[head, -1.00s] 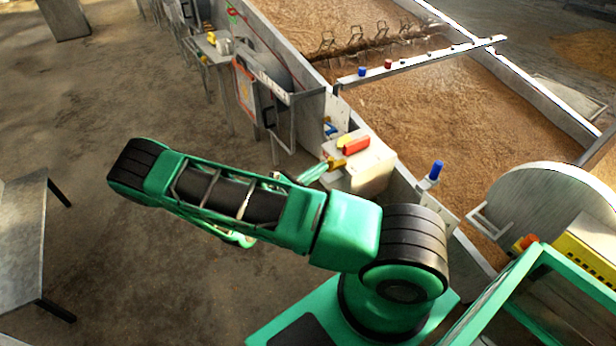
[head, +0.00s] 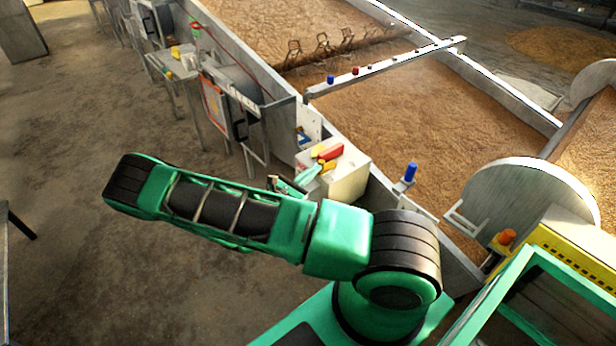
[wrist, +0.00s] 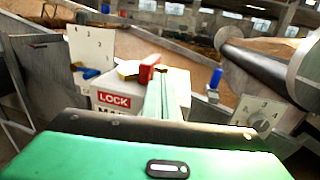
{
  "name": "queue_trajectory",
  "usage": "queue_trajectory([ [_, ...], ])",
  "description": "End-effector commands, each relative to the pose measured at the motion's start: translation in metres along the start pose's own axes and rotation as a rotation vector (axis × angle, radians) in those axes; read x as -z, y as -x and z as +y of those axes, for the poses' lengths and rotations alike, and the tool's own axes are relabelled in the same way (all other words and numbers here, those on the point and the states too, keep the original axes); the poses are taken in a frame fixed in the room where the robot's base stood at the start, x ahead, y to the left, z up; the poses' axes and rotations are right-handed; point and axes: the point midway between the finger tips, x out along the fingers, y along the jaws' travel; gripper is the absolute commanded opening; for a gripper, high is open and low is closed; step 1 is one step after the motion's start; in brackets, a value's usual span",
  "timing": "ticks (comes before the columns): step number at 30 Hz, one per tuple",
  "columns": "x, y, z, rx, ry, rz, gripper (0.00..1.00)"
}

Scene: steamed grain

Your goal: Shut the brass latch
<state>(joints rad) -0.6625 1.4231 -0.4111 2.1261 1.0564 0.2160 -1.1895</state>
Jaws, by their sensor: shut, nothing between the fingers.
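A white box (head: 347,180) stands against the trough wall. In the wrist view it carries a red LOCK label (wrist: 115,101). On its top are a red block-like part (head: 331,151) and a brass-yellow piece (head: 318,150), apparently the latch; they also show in the wrist view as the red part (wrist: 148,67) and the brass piece (wrist: 128,69). My gripper (head: 314,172) is shut and empty, its green fingers over the box's near top edge. In the wrist view my gripper (wrist: 167,90) points just right of the red part. Contact cannot be told; the fingers hide some of the box top.
A blue knob (head: 410,172) stands on the trough wall right of the box. A grey cabinet (head: 228,105) is at the left along the wall. A round grey disc (head: 530,195) and an orange knob (head: 506,237) are at the right. The floor at left is clear.

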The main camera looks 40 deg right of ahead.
Motion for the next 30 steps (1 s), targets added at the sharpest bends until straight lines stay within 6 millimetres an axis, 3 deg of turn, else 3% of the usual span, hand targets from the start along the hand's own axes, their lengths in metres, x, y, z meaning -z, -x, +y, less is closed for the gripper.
queue_trajectory([
  [6, 0.000, -0.017, -0.003, -0.002, 0.000, 0.001, 0.00],
  [18, 0.000, -0.017, -0.004, 0.003, 0.001, 0.000, 0.00],
  [23, 0.001, 0.000, -0.004, 0.003, 0.002, 0.001, 0.00],
  [30, 0.002, 0.048, -0.002, 0.001, 0.001, 0.003, 0.00],
])
